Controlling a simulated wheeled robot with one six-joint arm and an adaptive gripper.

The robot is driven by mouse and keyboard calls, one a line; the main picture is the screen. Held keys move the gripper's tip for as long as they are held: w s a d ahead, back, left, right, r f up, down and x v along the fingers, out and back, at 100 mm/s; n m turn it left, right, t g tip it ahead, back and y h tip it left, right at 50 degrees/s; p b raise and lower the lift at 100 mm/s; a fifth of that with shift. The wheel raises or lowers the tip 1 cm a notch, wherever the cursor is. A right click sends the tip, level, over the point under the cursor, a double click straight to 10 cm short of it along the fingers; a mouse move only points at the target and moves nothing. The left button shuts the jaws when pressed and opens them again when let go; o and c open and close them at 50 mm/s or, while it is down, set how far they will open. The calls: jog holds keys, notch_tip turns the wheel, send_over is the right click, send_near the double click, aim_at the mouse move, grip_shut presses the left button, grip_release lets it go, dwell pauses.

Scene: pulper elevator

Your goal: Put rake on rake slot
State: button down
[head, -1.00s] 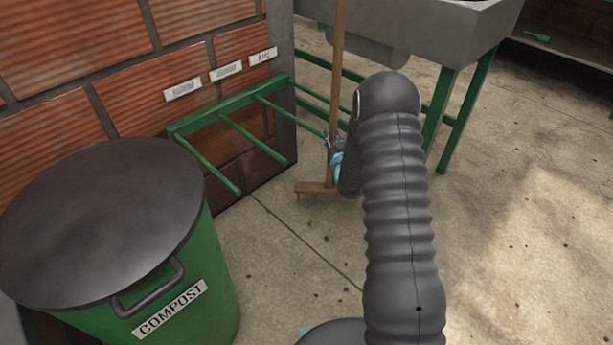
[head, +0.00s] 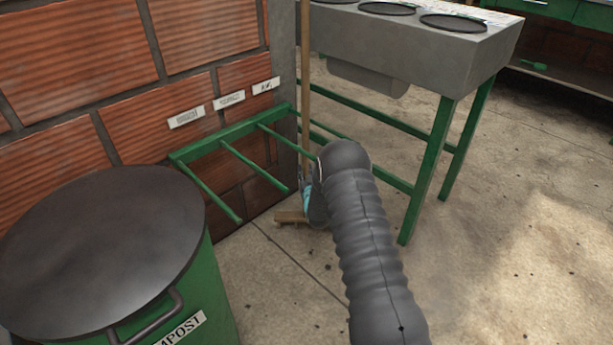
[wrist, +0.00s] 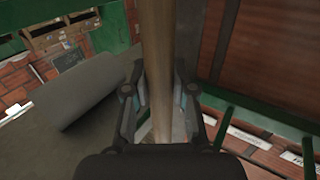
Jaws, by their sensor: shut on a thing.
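The rake (head: 305,75) is a long wooden pole with a crosswise wooden head (head: 291,217) low near the floor. It stands close to upright beside the right end of the green rack. My gripper (head: 308,200) is shut on the pole, largely hidden behind my arm. In the wrist view the pole (wrist: 157,60) runs between the two fingers of my gripper (wrist: 160,110). The green rack (head: 225,137) on the brick wall has several prongs sticking out, with white labels (head: 229,101) above it. Which label marks the rake slot is too small to read.
A green compost bin (head: 100,260) with a dark lid stands at the left, near the rack. A grey sink unit (head: 420,60) on green legs stands behind and right of the rake. The concrete floor at the right (head: 510,230) is clear.

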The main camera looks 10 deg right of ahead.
jog(key=shift+f, duration=0.9)
jog(key=shift+f+b, duration=0.2)
jog(key=shift+b, duration=0.1)
jog(key=c, duration=1)
grip_release()
jog(key=shift+o, duration=0.2)
jog(key=s, duration=1.2)
jog(key=shift+d+p, duration=0.25)
jog(key=shift+p, duration=0.05)
jog(key=shift+r, duration=0.1)
